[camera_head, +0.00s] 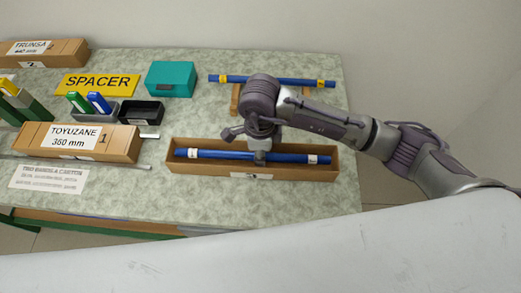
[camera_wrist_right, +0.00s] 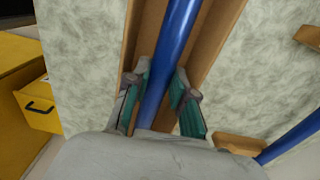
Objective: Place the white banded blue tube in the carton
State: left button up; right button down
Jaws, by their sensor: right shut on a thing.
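The blue tube (camera_head: 215,154) has a white band near each end. It lies lengthwise within the outline of the long open brown carton (camera_head: 205,170) in the head view. I cannot tell whether it rests on the carton floor. My right gripper (camera_head: 260,156) reaches down from above and is shut on the tube near its middle. In the right wrist view, the fingers (camera_wrist_right: 160,100) stand on both sides of the tube (camera_wrist_right: 176,45), between the carton walls (camera_wrist_right: 222,35). My left gripper is not in view.
A yellow-banded blue tube (camera_head: 285,82) lies on wooden supports (camera_head: 236,98) behind the carton. To the left are a teal box (camera_head: 171,78), a black tray (camera_head: 141,111), a yellow SPACER sign (camera_head: 97,84) and a TOYUZANE box (camera_head: 118,154). The table right of the carton is clear.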

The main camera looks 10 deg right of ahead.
jog(key=shift+f, duration=0.15)
jog(key=shift+f+b, duration=0.55)
jog(key=shift+b, duration=0.15)
jog(key=shift+f, duration=0.1)
jog(key=c, duration=1.2)
grip_release()
jog(key=shift+c, duration=0.2)
